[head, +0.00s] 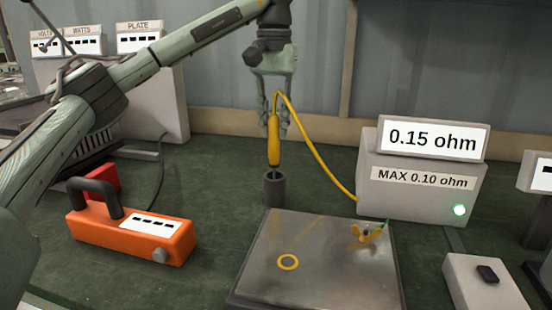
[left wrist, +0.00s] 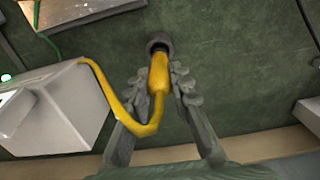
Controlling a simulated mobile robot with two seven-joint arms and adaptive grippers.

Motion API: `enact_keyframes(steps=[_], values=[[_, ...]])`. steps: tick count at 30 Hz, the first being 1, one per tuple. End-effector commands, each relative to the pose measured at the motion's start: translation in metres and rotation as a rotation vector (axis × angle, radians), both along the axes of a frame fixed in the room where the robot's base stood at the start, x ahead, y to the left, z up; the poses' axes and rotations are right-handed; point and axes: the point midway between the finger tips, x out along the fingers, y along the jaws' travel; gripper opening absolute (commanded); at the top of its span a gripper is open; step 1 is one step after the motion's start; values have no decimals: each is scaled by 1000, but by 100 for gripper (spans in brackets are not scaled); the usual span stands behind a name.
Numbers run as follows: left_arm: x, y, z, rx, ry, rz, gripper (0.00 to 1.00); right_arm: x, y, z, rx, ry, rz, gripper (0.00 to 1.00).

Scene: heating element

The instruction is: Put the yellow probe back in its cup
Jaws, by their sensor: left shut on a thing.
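The yellow probe (head: 274,141) hangs upright in my left gripper (head: 274,125), with its lower end at the mouth of the dark grey cup (head: 274,189). The left gripper is shut on the probe. In the left wrist view the probe (left wrist: 159,73) sits between the fingertips (left wrist: 162,82) and lines up with the cup's rim (left wrist: 158,40). How deep its tip is in the cup I cannot tell. A yellow cable runs from the probe to the grey meter (head: 425,190), which reads 0.15 ohm. My right gripper is not in view.
A metal plate (head: 320,285) with a yellow ring mark and a yellow wing-shaped fitting (head: 366,233) lies in front of the cup. An orange handled device (head: 133,236) stands at left. A grey box (head: 485,283) stands at right. Green bench surface is clear around the cup.

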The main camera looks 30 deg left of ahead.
Motion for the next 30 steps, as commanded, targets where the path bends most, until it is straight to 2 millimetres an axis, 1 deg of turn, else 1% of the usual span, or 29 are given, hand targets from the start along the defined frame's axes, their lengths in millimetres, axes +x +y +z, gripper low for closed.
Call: enact_keyframes(steps=[1, 7, 13, 25, 26, 30], values=[[0, 0, -7, -1, 1, 0, 0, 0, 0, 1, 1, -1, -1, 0], [0, 0, -22, 0, 0, 1, 0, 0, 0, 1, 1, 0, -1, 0], [0, 0, -49, 0, 0, 1, 0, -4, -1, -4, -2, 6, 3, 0], [0, 0, -56, 0, -2, 1, 0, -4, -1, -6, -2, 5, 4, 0], [0, 0, -55, 0, -2, 1, 24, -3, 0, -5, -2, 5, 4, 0], [0, 0, -55, 0, -2, 1, 41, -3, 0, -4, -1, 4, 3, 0]])
